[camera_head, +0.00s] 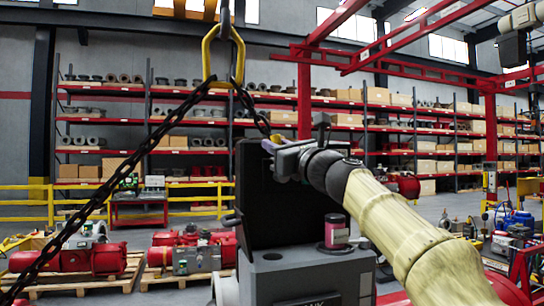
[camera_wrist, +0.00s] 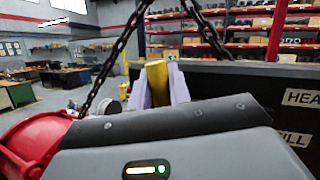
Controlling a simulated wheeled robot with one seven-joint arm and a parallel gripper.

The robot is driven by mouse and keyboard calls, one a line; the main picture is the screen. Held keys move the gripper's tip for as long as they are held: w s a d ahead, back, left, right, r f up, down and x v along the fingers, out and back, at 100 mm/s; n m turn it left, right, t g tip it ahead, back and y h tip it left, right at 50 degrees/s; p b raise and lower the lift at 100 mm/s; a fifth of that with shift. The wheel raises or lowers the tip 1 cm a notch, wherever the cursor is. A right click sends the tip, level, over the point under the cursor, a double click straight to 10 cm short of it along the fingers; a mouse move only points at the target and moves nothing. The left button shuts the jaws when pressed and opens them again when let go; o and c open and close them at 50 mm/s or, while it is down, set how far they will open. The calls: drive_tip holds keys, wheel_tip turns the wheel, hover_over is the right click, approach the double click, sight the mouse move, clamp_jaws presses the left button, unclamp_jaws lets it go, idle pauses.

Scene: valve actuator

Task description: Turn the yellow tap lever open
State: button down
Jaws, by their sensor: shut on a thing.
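The yellow tap lever (camera_wrist: 157,84) stands upright between the two pale lilac fingers of my gripper (camera_wrist: 160,92) in the wrist view. The fingers are shut on it. In the head view my gripper (camera_head: 271,146) is at the upper part of a dark upright panel (camera_head: 262,205), with only a small trace of yellow at the fingertips. The lever's lower end and its valve are hidden behind the gripper body in the wrist view. The dark panel shows there at the right with partly cut-off white lettering.
A dark chain (camera_head: 140,155) hangs from a yellow link (camera_head: 222,55), passing left and close behind my gripper. A pink-and-black cylinder (camera_head: 336,231) stands on the grey housing (camera_head: 308,274) below my arm. A red rounded part (camera_wrist: 38,137) is at the wrist view's left.

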drive_tip(key=shift+w+d+f+m+t+h+b, duration=0.25)
drive_tip(key=shift+d+m+t, duration=0.2)
drive_tip(key=shift+m, duration=0.55)
drive_tip(key=c, duration=1.3)
unclamp_jaws()
drive_tip(key=shift+r, duration=0.15)
drive_tip(key=shift+s, duration=0.1)
drive_tip(key=b+v, duration=1)
drive_tip(key=v, duration=0.7)
drive_tip(key=shift+b, duration=0.4)
drive_tip(key=shift+d, duration=0.1)
